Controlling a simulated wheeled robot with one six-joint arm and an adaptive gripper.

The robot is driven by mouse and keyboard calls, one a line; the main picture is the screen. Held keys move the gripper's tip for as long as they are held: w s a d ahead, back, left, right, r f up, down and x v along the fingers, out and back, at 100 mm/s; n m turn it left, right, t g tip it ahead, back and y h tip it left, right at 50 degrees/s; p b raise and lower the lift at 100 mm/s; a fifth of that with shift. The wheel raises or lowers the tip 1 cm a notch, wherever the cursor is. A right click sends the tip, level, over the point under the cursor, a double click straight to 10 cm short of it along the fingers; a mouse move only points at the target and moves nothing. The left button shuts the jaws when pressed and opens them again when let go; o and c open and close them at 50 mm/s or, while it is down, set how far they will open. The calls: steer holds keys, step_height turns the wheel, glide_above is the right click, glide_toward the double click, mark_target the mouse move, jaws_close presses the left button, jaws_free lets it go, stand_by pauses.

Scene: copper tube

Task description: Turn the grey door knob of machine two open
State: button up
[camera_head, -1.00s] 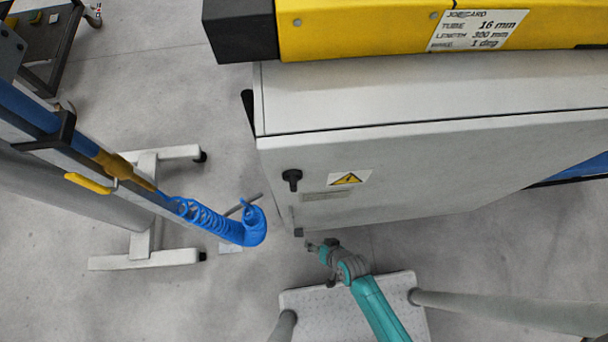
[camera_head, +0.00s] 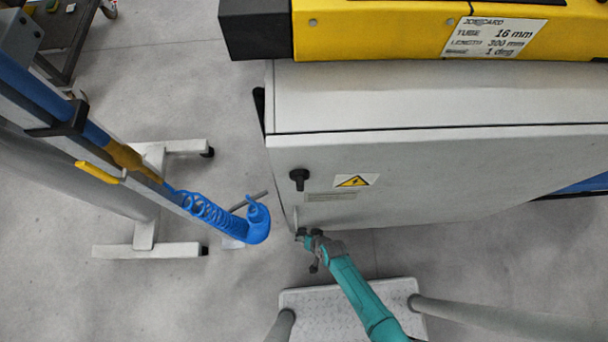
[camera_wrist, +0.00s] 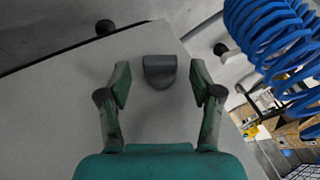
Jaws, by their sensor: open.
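The grey door knob (camera_wrist: 159,71) sits on the pale front panel in the wrist view, near the panel's edge. My gripper (camera_wrist: 160,82) is open, with one finger on each side of the knob. A gap shows between each finger and the knob, and I cannot tell how deep the fingers reach. In the head view my gripper (camera_head: 302,234) is at the lower left corner of the white cabinet (camera_head: 430,165) and covers the knob there.
A black rotary switch (camera_head: 299,178) and a warning label (camera_head: 355,181) are on the cabinet front above my gripper. A blue coiled hose (camera_head: 225,220) hangs to the left. A white step platform (camera_head: 330,305) stands below. Bare floor lies between.

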steer(key=shift+w+a+f, duration=0.2)
steer(key=shift+w+f, duration=0.05)
steer(key=shift+f, duration=0.3)
steer(key=c, duration=1.1)
steer(key=shift+c, duration=0.2)
steer(key=shift+d+y, duration=0.1)
steer(key=shift+y, duration=0.4)
steer(key=shift+d+f+m+y, duration=0.1)
steer(key=shift+m+y, duration=0.15)
steer(key=shift+y, duration=0.4)
steer(key=shift+d+f+m+y, duration=0.1)
steer(key=shift+m+y, duration=0.15)
steer(key=shift+y, duration=0.7)
steer(key=shift+d+f+m+t+y, duration=0.15)
steer(key=shift+m+t+y, duration=0.3)
steer(key=shift+y, duration=0.95)
